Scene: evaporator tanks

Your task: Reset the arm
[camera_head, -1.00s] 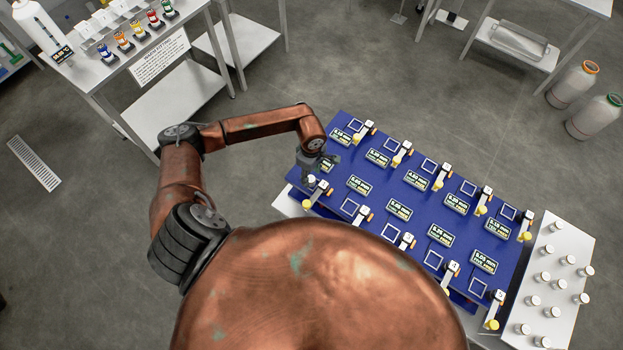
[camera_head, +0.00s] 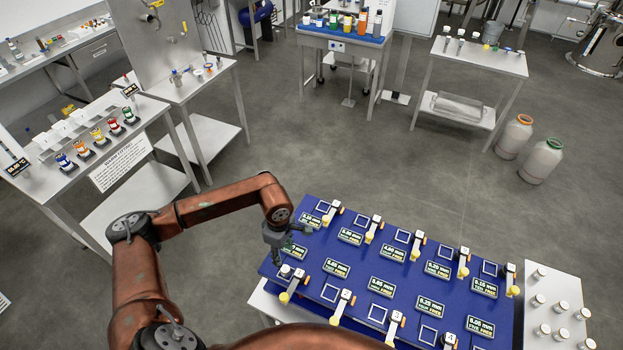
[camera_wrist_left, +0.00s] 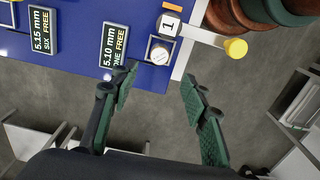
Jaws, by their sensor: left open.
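My left arm (camera_head: 225,203) reaches in from the left, bent at the elbow, with its gripper (camera_head: 284,248) over the left end of the blue board (camera_head: 350,265). In the left wrist view the gripper (camera_wrist_left: 163,84) has its two green-padded fingers apart and nothing between them. Just beyond the fingertips, a white round-topped piece (camera_wrist_left: 160,52) sits on the board beside a block marked 1 (camera_wrist_left: 168,24). One finger partly covers the 5.10 mm label (camera_wrist_left: 115,43). My right gripper is not in view.
The board carries several labels, square outlines and yellow-knobbed levers (camera_head: 464,271). A white table (camera_head: 550,290) with several capped vials adjoins it at right. A bench with coloured jars (camera_head: 98,137) stands left. Two large bottles (camera_head: 541,160) stand at upper right. Open floor lies behind the board.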

